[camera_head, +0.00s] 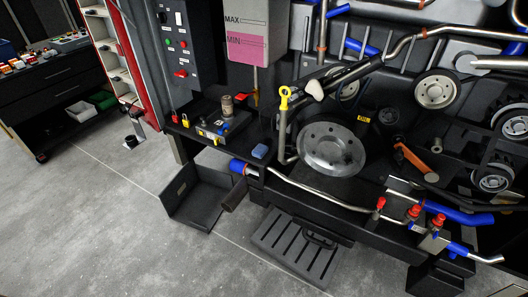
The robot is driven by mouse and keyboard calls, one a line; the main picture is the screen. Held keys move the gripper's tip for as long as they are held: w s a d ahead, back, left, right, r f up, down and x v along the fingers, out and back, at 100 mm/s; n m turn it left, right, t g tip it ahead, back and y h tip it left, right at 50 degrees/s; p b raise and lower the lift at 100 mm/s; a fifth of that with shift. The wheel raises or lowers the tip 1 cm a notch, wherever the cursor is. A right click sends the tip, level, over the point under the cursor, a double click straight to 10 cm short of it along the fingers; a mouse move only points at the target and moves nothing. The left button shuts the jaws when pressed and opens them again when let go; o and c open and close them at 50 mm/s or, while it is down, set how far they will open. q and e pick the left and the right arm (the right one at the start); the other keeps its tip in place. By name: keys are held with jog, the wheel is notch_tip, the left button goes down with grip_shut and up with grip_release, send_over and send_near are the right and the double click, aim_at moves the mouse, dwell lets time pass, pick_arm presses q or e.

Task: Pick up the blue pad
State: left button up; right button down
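A small blue pad (259,151) lies on the dark ledge in front of the engine, left of the large grey pulley. Its top face is in clear view and nothing covers it. Neither my left nor my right gripper shows in this view, and nothing is touching the pad.
A large grey pulley (331,149) and a bent pipe with a yellow-handled dipstick (285,98) stand right of the pad. A black tray with small parts (218,127) is to its left. Below are a blue-ended pipe (239,167), an open black bin (195,196) and a slotted step (298,249).

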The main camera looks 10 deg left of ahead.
dwell(0.4)
pick_arm(q)
jog(key=o, duration=0.7)
